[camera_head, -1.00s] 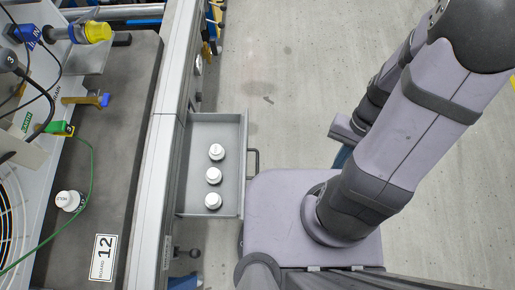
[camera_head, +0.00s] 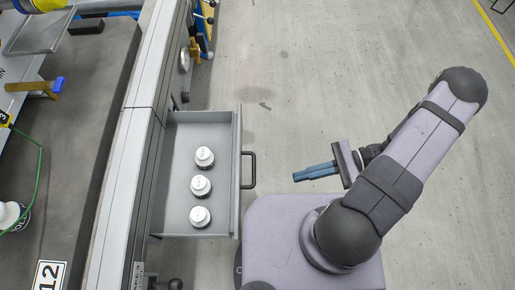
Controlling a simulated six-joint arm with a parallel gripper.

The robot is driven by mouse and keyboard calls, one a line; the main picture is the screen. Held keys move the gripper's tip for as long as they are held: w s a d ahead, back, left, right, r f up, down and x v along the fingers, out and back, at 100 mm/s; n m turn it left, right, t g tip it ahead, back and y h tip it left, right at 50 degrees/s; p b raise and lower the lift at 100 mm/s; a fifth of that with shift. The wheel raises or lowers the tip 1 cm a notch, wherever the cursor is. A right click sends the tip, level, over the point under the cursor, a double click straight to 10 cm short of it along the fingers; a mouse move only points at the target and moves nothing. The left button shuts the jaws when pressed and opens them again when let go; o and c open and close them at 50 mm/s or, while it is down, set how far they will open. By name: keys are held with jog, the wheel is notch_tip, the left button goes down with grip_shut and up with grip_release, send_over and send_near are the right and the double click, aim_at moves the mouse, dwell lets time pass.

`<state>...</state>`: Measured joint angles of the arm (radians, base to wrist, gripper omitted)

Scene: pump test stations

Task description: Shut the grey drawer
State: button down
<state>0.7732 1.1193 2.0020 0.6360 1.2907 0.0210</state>
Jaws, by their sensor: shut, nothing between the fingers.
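The grey drawer (camera_head: 190,226) is pulled out from the bench side, at left of centre. Its dark handle (camera_head: 250,170) sticks out from the front panel toward the right. Three white, lidded containers (camera_head: 201,187) stand in a row inside the drawer. My gripper (camera_head: 296,176) is to the right of the handle, with its blue fingers together and pointing left at it. A clear gap lies between the fingertips and the handle. Nothing is held.
The bench top (camera_head: 85,130) at left carries a white container (camera_head: 14,215) and a board labelled 12 (camera_head: 47,275). A dark knob (camera_head: 175,284) sits below the drawer. Open floor (camera_head: 330,70) lies right of the drawer.

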aim_at(253, 155)
jog(key=w+r+m+t+y, duration=0.2)
jog(key=w+r+y, duration=0.25)
jog(key=r, duration=0.35)
jog(key=shift+h, duration=0.45)
jog(key=a+b, duration=0.1)
jog(key=a, duration=0.6)
jog(key=a+b, duration=0.1)
jog(key=a, duration=0.6)
jog(key=shift+w+a+f+b, duration=0.15)
jog(key=shift+a+f+b, duration=0.05)
jog(key=shift+b, duration=0.15)
jog(key=shift+a, duration=0.1)
jog(key=a+p, duration=0.3)
jog(key=a, duration=1.3)
jog(key=shift+a, duration=0.3)
jog(key=shift+d, duration=0.1)
jog(key=d+p, duration=0.2)
jog(key=d, duration=1.2)
